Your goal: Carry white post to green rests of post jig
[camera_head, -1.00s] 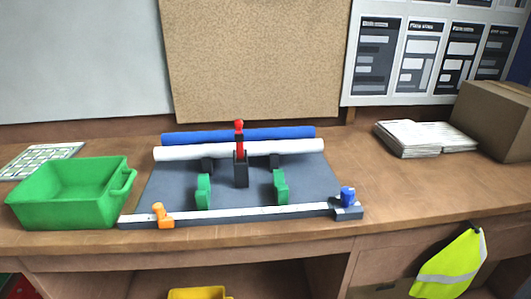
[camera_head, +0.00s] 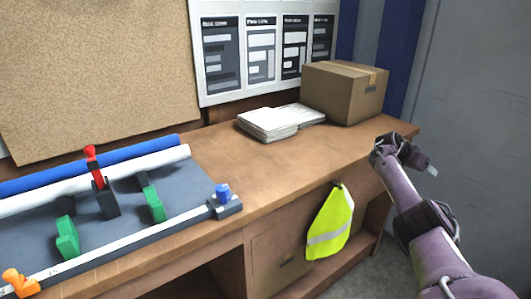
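The white post (camera_head: 130,173) lies across the back of the grey post jig (camera_head: 105,215), in front of a blue post (camera_head: 120,156). The jig's two green rests, one on the left (camera_head: 67,238) and one on the right (camera_head: 154,204), stand empty in front of the white post. A black clamp with a red handle (camera_head: 97,170) stands between the rests and covers a little of the white post. My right gripper (camera_head: 405,158) is at the right, beyond the table's right end and well away from the jig; its finger opening is unclear. My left gripper is out of view.
A ruler rail with an orange stop (camera_head: 20,283) and a blue knob (camera_head: 222,193) runs along the jig's front. Papers (camera_head: 272,123) and a cardboard box (camera_head: 343,92) sit at the back right. A yellow vest (camera_head: 330,222) hangs at the front.

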